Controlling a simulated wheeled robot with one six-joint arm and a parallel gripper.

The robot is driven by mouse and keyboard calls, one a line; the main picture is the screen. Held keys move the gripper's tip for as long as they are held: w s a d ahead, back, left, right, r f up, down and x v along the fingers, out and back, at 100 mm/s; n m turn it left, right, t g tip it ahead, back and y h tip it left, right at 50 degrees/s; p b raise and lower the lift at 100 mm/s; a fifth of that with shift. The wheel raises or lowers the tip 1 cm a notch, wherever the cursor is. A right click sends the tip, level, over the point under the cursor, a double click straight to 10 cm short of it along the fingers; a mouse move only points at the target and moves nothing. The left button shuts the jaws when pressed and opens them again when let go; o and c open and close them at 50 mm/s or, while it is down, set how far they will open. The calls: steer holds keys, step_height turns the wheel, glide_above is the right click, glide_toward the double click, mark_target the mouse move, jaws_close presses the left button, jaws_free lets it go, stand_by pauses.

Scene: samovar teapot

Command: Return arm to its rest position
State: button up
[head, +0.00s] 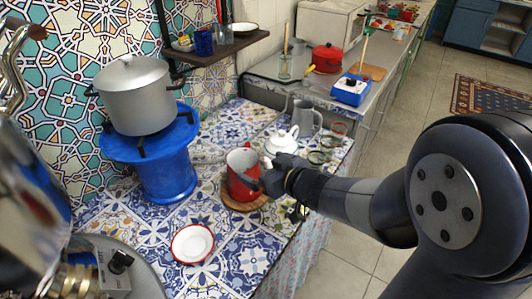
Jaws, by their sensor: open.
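My gripper (265,177) is open at the end of my arm, which reaches in from the right over the tiled counter. Its fingers are right beside the red pot (241,178) and partly overlap its right side; I cannot tell whether they touch it. The red pot stands upright on a round wooden board (238,204). A shiny metal body, perhaps the samovar (30,195), fills the left edge and is cut off.
A large lidded grey pot (138,95) stands on a blue stove (165,170) at the left. A red-rimmed white dish (193,243) lies on the counter in front. A grey jug (305,118) and several glasses on saucers (318,157) stand near the wrist. Open floor (385,160) lies right.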

mark_target(234, 152)
steer(key=x, duration=0.4)
steer(key=b+x, duration=0.1)
steer(key=x, duration=0.3)
steer(key=b+x, duration=0.1)
steer(key=x, duration=0.3)
steer(key=shift+f, duration=0.45)
steer(key=shift+r, duration=0.65)
steer(key=shift+r+p, duration=0.3)
steer(key=shift+f, duration=0.1)
